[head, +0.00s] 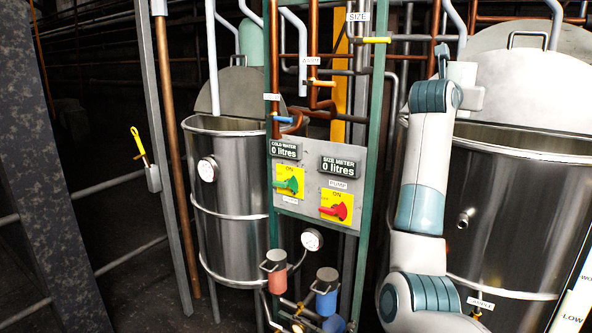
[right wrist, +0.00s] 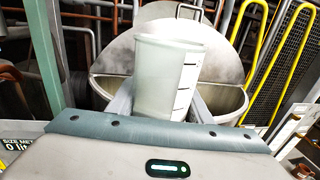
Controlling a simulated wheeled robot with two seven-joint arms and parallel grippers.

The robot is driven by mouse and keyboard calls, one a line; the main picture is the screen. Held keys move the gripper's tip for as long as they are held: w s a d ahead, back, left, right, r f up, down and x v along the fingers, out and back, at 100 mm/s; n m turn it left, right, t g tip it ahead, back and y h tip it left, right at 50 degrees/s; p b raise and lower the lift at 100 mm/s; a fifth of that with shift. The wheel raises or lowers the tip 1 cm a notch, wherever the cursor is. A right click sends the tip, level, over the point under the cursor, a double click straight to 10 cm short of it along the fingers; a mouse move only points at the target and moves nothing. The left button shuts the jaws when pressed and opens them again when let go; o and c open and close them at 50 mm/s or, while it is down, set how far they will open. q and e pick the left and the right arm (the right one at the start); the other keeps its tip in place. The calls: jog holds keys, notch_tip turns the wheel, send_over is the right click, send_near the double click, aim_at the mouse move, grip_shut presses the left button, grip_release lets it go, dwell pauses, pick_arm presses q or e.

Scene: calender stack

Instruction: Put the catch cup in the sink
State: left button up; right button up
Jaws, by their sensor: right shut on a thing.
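The catch cup (right wrist: 168,75), a tall translucent pale cup with black scale marks down its side, stands out in the right wrist view. My right gripper (right wrist: 161,104) is shut on it, with a grey finger on each side. The cup looks roughly upright, with its rim above the fingers. Behind it in that view is a half-lidded metal vat (right wrist: 225,98). In the head view my right arm reaches up in front of the right vat (head: 520,205), and I cannot make out the cup there. My left gripper is not in view. I cannot identify a sink.
A panel (head: 318,185) with two meters and ON switches stands mid-view between green posts. Left of it is another steel vat (head: 230,220). Red (head: 276,275) and blue (head: 327,290) capped cylinders sit below the panel. Yellow rails (right wrist: 262,50) stand right in the wrist view.

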jog(key=s+a+f+n+y+b, duration=0.1)
jog(key=s+f+b, duration=0.25)
jog(key=f, duration=0.95)
jog(key=s+a+f+t+b, duration=0.15)
jog(key=s+f, duration=0.25)
jog(key=f, duration=0.8)
jog(key=s+a+f+n+y+b, duration=0.1)
jog(key=s+f+b, duration=0.25)
jog(key=f, duration=0.95)
jog(key=s+a+f+n+t+y+b, duration=0.1)
jog(key=s+a+f+n+y+b, duration=0.1)
jog(key=s+a+f, duration=0.3)
jog(key=s+a+f+n+y+b, duration=0.2)
jog(key=s+a+f+y, duration=0.2)
jog(key=s+f, duration=0.7)
jog(key=s+a+f+n+t+y+b, duration=0.1)
jog(key=s+a+f+n+y+b, duration=0.1)
jog(key=s+a+f, duration=0.4)
jog(key=s+f+y+b, duration=0.1)
jog(key=s+f, duration=0.1)
jog(key=s, duration=0.3)
jog(key=shift+s+a+t+y, duration=0.2)
jog(key=shift+s+t+y, duration=0.05)
jog(key=shift+t+y, duration=0.1)
jog(key=shift+d, duration=0.15)
